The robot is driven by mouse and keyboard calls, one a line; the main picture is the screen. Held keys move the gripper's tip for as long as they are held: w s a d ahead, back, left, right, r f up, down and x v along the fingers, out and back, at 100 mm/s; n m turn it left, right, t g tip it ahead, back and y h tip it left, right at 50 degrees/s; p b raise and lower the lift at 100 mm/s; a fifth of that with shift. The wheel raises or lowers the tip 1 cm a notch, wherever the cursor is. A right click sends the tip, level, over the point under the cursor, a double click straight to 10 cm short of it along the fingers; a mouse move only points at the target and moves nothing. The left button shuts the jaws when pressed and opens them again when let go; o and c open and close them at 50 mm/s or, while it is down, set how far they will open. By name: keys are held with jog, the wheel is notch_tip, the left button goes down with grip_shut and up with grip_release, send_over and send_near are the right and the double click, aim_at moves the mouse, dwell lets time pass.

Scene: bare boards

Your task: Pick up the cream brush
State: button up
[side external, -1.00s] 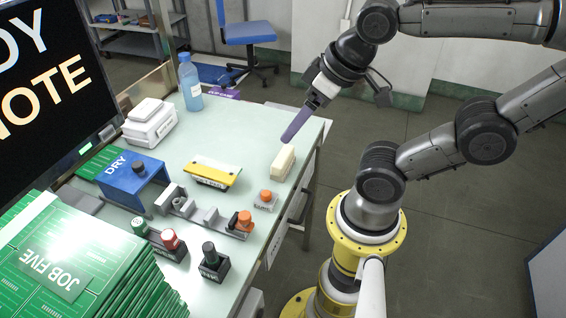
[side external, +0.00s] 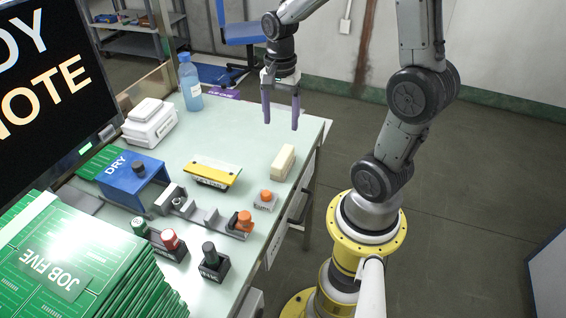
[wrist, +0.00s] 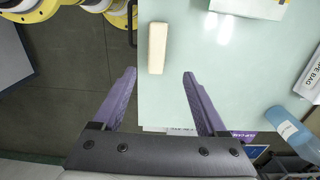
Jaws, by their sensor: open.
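The cream brush (side external: 284,162) is a pale block lying on the table near its right edge. In the wrist view the brush (wrist: 157,48) lies ahead of and between the two finger lines. My gripper (side external: 281,126) has two purple fingers, points down and is open and empty. It hangs above the table, beyond the brush in the side view. In the wrist view my gripper (wrist: 158,84) shows its fingers spread wide, with nothing between them.
The pale table (side external: 240,125) has free room around the brush. A blue bottle (side external: 190,82) stands at the back. The table's right edge is close to the brush.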

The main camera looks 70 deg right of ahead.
aim_at(283, 155)
notch_tip(283, 155, down, 7)
jog(key=shift+f, duration=0.15)
jog(key=f, duration=0.4)
jog(key=shift+s+a, duration=0.15)
jog(key=shift+s, duration=0.25)
jog(key=shift+f, duration=0.6)
grip_shut()
